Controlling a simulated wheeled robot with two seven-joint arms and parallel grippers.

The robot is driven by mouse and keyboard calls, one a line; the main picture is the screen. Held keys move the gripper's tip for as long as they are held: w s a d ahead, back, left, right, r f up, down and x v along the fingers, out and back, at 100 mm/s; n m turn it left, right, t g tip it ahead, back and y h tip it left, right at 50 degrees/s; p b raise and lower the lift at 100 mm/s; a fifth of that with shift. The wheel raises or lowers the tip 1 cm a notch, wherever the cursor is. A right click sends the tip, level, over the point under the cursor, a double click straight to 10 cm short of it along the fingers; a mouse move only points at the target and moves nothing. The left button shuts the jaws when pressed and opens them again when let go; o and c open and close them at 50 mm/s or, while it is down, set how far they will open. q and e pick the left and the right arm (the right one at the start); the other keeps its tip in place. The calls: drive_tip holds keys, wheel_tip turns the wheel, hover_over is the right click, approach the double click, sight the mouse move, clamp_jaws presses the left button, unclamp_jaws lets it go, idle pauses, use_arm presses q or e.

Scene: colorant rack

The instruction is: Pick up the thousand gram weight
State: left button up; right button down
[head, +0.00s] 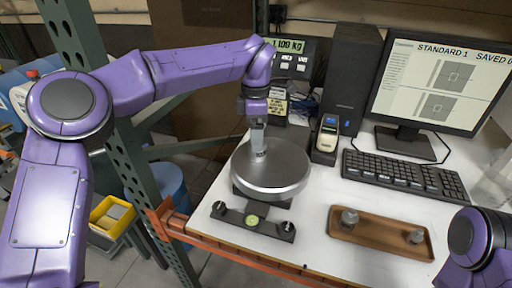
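A round metal scale pan (270,180) sits on a dark base on the white table. My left gripper (259,152) points straight down over the back of the pan, its tips at or near the surface. A small grey piece shows at its tips; I cannot tell whether it is a weight or whether the fingers are shut on it. A brown wooden tray (372,238) to the right holds a larger grey knobbed weight (349,218) at its left and a smaller one (415,237) at its right. No mass markings are readable. My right gripper is out of view.
The scale display (290,46) appears to read 1.100 kg. A handheld device in a cradle (327,138), a black speaker-like tower (349,75), a keyboard (405,175) and a monitor (440,75) stand behind. A levelling bar (252,220) lies in front of the pan.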

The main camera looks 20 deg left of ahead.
use_arm(q)
drive_tip(key=f, duration=0.2)
drive_tip(key=w+f, duration=0.1)
drive_tip(key=f, duration=0.2)
drive_tip(key=shift+p, duration=0.4)
drive_tip(key=shift+s, duration=0.1)
drive_tip(key=shift+s+r, duration=0.1)
drive_tip(key=shift+s, duration=0.05)
drive_tip(key=shift+s+r, duration=0.1)
drive_tip(key=shift+c, duration=0.9)
clamp_jaws()
